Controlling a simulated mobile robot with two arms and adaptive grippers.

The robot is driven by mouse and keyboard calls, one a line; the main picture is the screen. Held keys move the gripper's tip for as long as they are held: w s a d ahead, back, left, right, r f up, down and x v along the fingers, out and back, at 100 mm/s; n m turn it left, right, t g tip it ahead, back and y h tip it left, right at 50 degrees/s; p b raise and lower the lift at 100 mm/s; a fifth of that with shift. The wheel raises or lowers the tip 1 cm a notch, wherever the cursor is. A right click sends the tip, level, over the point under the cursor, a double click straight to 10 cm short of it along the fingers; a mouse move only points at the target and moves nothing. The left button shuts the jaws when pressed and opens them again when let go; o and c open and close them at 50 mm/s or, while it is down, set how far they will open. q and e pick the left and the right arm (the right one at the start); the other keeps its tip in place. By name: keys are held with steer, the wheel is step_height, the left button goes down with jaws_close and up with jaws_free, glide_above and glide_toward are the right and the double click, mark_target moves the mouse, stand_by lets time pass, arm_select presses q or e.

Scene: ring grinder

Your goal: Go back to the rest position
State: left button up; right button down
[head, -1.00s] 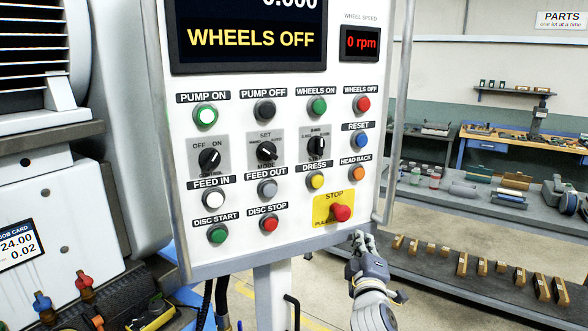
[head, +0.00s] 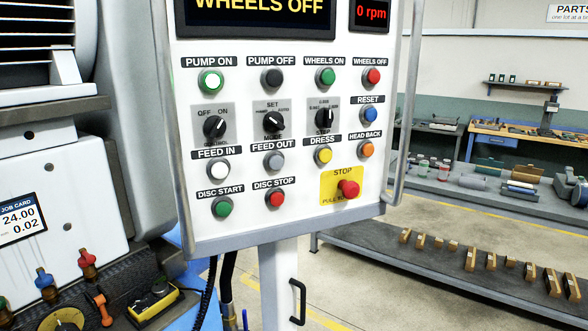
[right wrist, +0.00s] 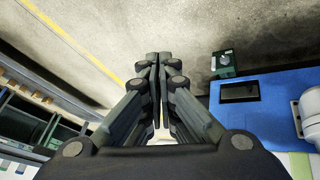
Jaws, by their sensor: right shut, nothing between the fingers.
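My right gripper (right wrist: 158,58) shows in the right wrist view with its fingers together and nothing between them. It points out over bare concrete floor and touches nothing there. It does not show in the head view. My left gripper is in neither view. The control panel (head: 290,215) fills the middle of the head view. Its screen reads WHEELS OFF, the speed readout shows 0 rpm and the PUMP ON button (head: 210,81) is lit green.
A grey bench (head: 440,268) with several wooden blocks stands at the right. The grinder (head: 60,180) with its job card is at the left. In the right wrist view, a blue surface (right wrist: 275,110) with a dark tablet-like item lies right of the gripper. Floor ahead is clear.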

steer(key=s+d+f+m+g, duration=0.1)
steer(key=s+f, duration=0.3)
steer(key=s, duration=0.6)
steer(key=s+d+f+m+g+b, duration=0.1)
steer(key=s+f, duration=0.3)
steer(key=s, duration=0.6)
steer(key=s+d+f+m+g+b, duration=0.1)
steer(key=s+d+f+g, duration=0.1)
steer(key=s, duration=0.8)
step_height(320, 180, down, 2)
steer(key=shift+f+m+g, duration=0.1)
steer(key=shift+m+g, duration=0.3)
steer(key=shift+g, duration=0.1)
